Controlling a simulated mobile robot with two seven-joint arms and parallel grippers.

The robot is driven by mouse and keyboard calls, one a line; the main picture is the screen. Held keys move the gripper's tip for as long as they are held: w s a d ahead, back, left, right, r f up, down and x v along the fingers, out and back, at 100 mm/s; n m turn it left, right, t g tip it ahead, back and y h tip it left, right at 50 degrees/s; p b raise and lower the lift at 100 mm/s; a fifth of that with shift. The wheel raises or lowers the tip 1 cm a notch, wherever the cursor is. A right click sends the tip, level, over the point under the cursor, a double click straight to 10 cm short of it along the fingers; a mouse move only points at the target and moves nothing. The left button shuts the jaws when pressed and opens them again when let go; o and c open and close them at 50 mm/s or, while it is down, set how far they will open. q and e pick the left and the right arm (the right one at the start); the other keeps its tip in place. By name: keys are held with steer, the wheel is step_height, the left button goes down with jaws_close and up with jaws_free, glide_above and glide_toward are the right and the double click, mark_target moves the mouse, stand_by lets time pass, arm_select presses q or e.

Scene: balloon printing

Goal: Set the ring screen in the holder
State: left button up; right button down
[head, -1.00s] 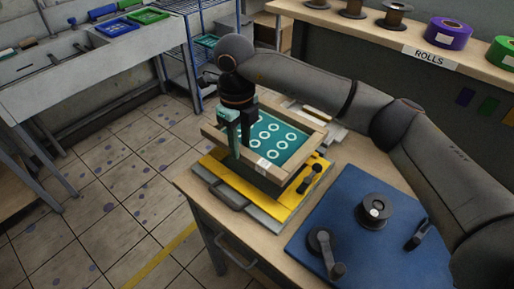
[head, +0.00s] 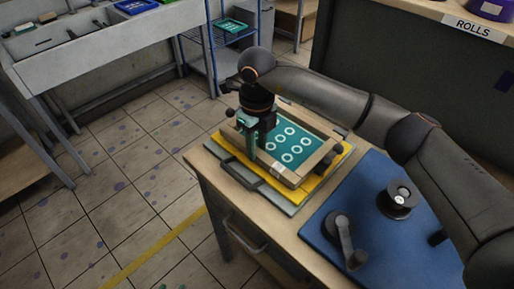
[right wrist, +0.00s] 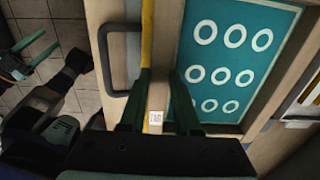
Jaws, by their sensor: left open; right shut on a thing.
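The ring screen (head: 289,143), a wooden frame with teal mesh and several white rings, lies roughly flat at the yellow holder (head: 322,187) on the table. It looks low and close to the holder; I cannot tell whether it fully touches. My right gripper (head: 255,146) is shut on the frame's near-left rim. In the right wrist view, its green fingers (right wrist: 162,78) straddle the rim beside the screen's mesh (right wrist: 230,62). My left gripper (right wrist: 38,52) shows at the left of that view, open, empty and apart from the screen.
A dark handle (head: 240,174) sticks out at the holder's near-left side. A blue mat (head: 372,225) with a spool (head: 397,197) and a crank (head: 343,238) covers the table's right part. Shelving stands behind, and the tiled floor at left is open.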

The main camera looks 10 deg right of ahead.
steer(key=shift+f+b, duration=0.5)
steer(key=shift+f, duration=0.05)
steer(key=c, duration=0.6)
jaws_free()
steer(key=shift+r, duration=0.1)
steer(key=shift+r+p, duration=0.6)
steer(key=shift+p, duration=0.05)
step_height(320, 180, up, 12)
steer(key=shift+f+b, duration=0.1)
steer(key=shift+b, duration=0.4)
